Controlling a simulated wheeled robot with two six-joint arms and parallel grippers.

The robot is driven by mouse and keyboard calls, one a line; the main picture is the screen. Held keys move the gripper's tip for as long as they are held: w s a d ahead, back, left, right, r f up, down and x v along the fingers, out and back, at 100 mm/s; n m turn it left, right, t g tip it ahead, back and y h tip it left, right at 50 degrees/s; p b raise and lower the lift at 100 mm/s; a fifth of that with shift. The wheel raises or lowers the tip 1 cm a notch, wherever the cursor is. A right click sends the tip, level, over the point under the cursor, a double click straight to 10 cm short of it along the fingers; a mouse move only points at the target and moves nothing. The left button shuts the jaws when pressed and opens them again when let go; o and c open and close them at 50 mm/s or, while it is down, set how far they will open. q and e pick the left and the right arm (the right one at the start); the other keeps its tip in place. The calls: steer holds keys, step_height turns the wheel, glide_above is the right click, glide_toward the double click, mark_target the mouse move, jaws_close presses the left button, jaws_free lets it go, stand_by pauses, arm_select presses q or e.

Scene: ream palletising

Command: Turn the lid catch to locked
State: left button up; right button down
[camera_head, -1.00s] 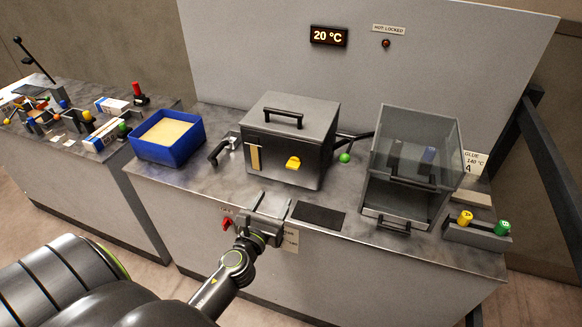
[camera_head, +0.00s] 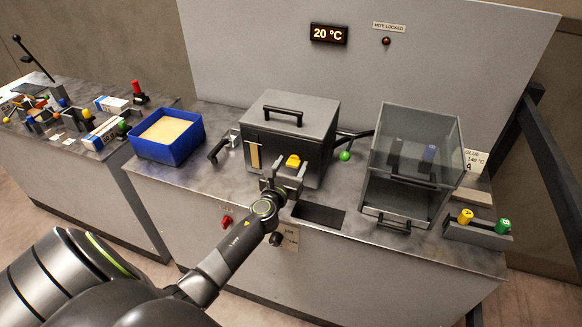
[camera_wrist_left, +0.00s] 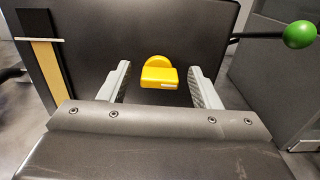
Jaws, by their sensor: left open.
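The yellow lid catch (camera_head: 293,161) is on the front face of the dark grey lidded box (camera_head: 318,140). In the left wrist view the catch (camera_wrist_left: 159,74) shows a round hub with a block-like tab, between my finger lines and beyond the fingertips. My left gripper (camera_head: 286,172) is open, just in front of the catch, with nothing between its fingers. In the left wrist view its two fingers (camera_wrist_left: 160,84) stand either side of the catch, apparently not touching it. The box lid with its black handle (camera_head: 283,114) is down. My right gripper is not in view.
A lever with a green ball (camera_head: 345,156) sticks out right of the box. A clear-walled case (camera_head: 412,160) stands further right, a blue bin (camera_head: 167,137) to the left. A sign reads NOT LOCKED (camera_head: 389,27), with a red lamp (camera_head: 386,41) below. The display (camera_head: 328,35) reads 20 °C.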

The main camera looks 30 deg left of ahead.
arm_select(q)
steer(key=c, duration=1)
steer(key=shift+n, duration=0.4)
steer(key=n+b, duration=0.1)
steer(key=n, duration=0.3)
steer(key=shift+a+f, duration=0.1)
steer(key=n+b, duration=0.1)
steer(key=n, duration=0.3)
steer(key=shift+a+f+n+b, duration=0.1)
steer(key=shift+n+b, duration=0.2)
steer(key=shift+b, duration=0.05)
steer(key=n+b, duration=0.2)
steer(key=n, duration=0.3)
steer(key=shift+s+a+f, duration=0.1)
steer(key=shift+n+b, duration=0.65)
steer(key=shift+n, duration=1.05)
